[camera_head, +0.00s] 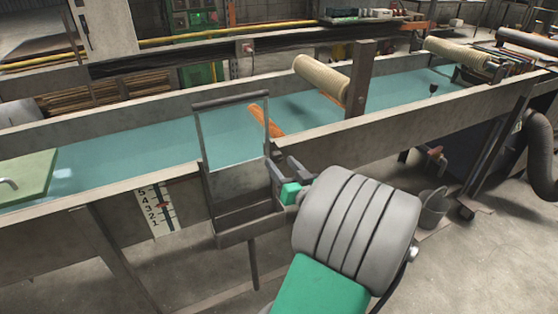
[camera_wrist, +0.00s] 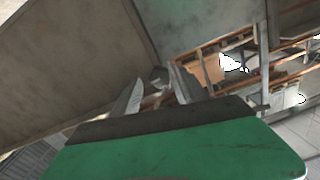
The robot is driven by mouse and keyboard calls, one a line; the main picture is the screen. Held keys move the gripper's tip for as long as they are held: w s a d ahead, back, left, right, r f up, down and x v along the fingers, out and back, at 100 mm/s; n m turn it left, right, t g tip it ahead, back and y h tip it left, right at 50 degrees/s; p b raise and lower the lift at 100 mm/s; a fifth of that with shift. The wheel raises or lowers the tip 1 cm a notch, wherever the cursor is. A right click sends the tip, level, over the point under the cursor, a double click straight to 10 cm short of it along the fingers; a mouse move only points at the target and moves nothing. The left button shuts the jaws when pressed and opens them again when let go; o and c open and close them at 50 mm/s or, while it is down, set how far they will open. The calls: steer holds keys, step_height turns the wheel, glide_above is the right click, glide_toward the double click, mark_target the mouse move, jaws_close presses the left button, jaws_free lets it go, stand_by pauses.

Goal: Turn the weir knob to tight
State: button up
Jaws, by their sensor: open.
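The weir (camera_head: 240,185) is a grey metal plate in an upright frame, set across the water channel. My gripper (camera_head: 283,168) is at the right side of the weir, by the channel's near wall. In the wrist view my gripper (camera_wrist: 160,90) has its two fingers apart. A small dark rounded piece, likely the weir knob (camera_wrist: 159,75), shows between and just beyond the fingertips. I cannot tell whether the fingers touch it. In the head view I cannot make out the knob behind my gripper and wrist. No tight marking is legible.
The long channel (camera_head: 130,150) of blue-green water runs across the scene. A tan roller (camera_head: 322,76) and a post (camera_head: 360,80) stand behind. A bucket (camera_head: 433,208) is on the floor at right.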

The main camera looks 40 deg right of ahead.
steer(key=shift+x, duration=1.15)
jaws_close()
